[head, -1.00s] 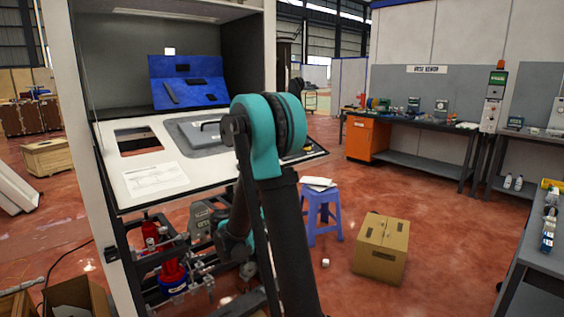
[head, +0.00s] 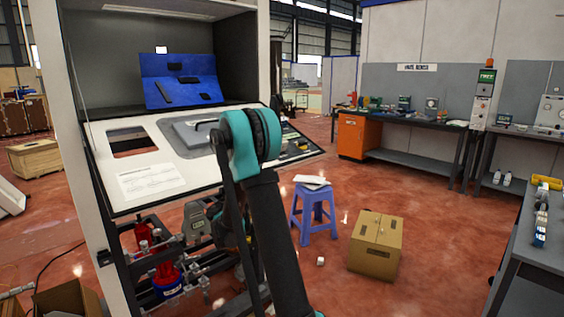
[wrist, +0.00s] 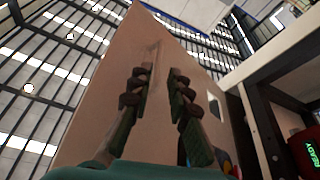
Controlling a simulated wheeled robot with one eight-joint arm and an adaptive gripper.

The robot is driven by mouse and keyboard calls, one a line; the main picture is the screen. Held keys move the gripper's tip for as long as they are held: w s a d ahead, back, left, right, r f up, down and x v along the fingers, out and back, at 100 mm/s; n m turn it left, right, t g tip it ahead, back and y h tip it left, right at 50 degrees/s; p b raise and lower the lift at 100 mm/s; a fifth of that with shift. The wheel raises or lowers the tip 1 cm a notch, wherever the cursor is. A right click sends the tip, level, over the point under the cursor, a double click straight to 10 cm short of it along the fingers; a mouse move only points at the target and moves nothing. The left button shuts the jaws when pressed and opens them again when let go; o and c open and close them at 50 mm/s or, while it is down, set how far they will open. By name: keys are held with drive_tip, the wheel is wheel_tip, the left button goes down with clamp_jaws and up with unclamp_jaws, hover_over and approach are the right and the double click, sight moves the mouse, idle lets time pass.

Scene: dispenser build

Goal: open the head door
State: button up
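A tall white dispenser cabinet (head: 90,130) stands at the left of the head view, with an open, dark upper bay. A white sloping panel (head: 150,187) with a cut-out and a grey lid with a handle (head: 190,136) juts from its front. I cannot tell which part is the head door. My gripper (wrist: 161,69) shows only in the wrist view. Its two dark fingers are apart with nothing seen between them. A broad brownish panel (wrist: 105,75) lies behind the fingers; contact cannot be told. In the head view my arm hides part of the sloping panel's right side.
Below the panel are pipes and a red-and-blue canister (head: 166,278). A blue stool (head: 312,210) and a cardboard box (head: 376,247) stand on the floor to the right. Workbenches (head: 420,168) line the right and back. Open red floor lies between.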

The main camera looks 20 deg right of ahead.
sight(282, 160)
drive_tip(key=x, duration=0.9)
clamp_jaws()
